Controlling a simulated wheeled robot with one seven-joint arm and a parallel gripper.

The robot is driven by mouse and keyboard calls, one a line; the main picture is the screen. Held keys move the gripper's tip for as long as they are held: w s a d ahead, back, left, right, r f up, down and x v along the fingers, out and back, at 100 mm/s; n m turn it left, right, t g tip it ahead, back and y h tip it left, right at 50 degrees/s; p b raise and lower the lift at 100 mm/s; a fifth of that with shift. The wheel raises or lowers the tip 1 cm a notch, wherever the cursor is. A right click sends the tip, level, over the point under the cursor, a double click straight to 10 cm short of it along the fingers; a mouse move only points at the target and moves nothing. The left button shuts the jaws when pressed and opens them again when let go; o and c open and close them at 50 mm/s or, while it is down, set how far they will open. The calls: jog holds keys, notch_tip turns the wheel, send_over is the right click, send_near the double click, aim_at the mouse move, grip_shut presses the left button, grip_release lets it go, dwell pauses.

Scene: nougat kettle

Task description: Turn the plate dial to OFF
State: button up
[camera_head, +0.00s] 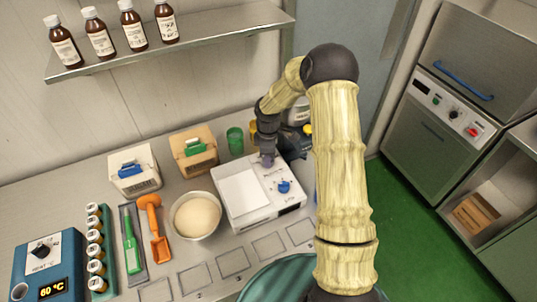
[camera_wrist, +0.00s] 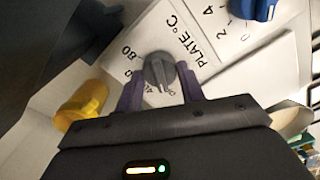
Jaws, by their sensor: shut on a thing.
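The grey plate dial (camera_wrist: 158,72) sits on a white panel marked "PLATE °C" in the wrist view, with "80" printed beside it. Other marks by the dial are partly covered, and I cannot read which mark it points to. My gripper (camera_wrist: 161,78) has a finger on each side of the dial and is shut on it. In the head view my gripper (camera_head: 267,160) reaches down to the back of the white hot plate unit (camera_head: 258,215), and the dial is hidden there. A blue knob (camera_head: 284,187) with its own number scale stands nearer the front of the unit.
A bowl of pale powder (camera_head: 196,215) stands just left of the unit. A green cup (camera_head: 235,140) and a yellow cup (camera_wrist: 82,105) are close to my gripper. Boxes, an orange scoop (camera_head: 154,228) and a blue heater box (camera_head: 43,265) lie further left. A bottle shelf (camera_head: 175,42) hangs above.

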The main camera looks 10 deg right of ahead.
jog(key=shift+r+n, duration=0.1)
jog(key=shift+n, duration=0.5)
jog(key=shift+w, duration=0.1)
jog(key=o, duration=1)
jog(key=shift+c, duration=0.2)
notch_tip(320, 180, up, 17)
jog(key=b, duration=0.3)
jog(key=shift+r, duration=0.15)
